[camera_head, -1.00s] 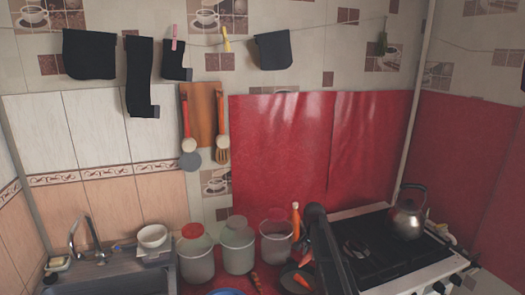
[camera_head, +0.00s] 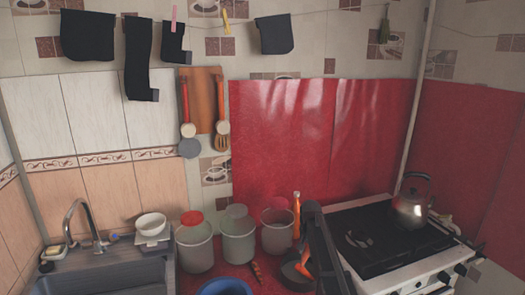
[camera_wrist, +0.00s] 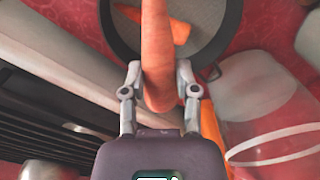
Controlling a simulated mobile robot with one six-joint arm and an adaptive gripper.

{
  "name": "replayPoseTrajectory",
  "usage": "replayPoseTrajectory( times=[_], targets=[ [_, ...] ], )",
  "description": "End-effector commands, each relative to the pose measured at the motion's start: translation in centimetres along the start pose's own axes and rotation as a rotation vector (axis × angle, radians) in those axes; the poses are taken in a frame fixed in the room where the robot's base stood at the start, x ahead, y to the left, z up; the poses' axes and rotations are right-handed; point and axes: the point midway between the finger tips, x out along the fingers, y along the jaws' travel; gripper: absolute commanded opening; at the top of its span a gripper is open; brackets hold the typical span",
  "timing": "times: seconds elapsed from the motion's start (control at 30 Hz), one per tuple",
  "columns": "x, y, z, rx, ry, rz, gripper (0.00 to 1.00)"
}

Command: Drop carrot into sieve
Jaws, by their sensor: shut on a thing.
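In the wrist view a carrot (camera_wrist: 158,50) is clamped between the two fingers of my gripper (camera_wrist: 158,85). Its far end reaches over a dark-rimmed round vessel (camera_wrist: 218,40) with a greyish inside. Another orange carrot piece (camera_wrist: 181,32) lies in that vessel. I cannot tell whether it is the sieve or a pan. In the head view the dark vessel (camera_head: 291,279) shows beside my arm, with orange at its edge. My gripper is mostly hidden there behind my arm. A blue bowl (camera_head: 225,288) shows at the bottom edge.
An orange-brown object (camera_head: 257,271) lies between bowl and vessel. The stove (camera_head: 390,245) with a kettle (camera_head: 411,208) is right, the sink (camera_head: 120,270) left.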

Motion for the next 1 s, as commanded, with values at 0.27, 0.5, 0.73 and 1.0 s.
replayPoseTrajectory(
  times=[0.27,0.5,0.73,1.0],
  targets=[
    [0.3,0.1,0.0,0.002,0.000,0.000,0.00],
    [1.5,0.1,-0.1,0.003,0.000,0.000,0.00],
    [3.3,0.2,-0.1,0.003,0.000,0.000,0.00],
    [5.2,0.2,-0.1,0.004,0.000,0.000,0.00]
  ],
)
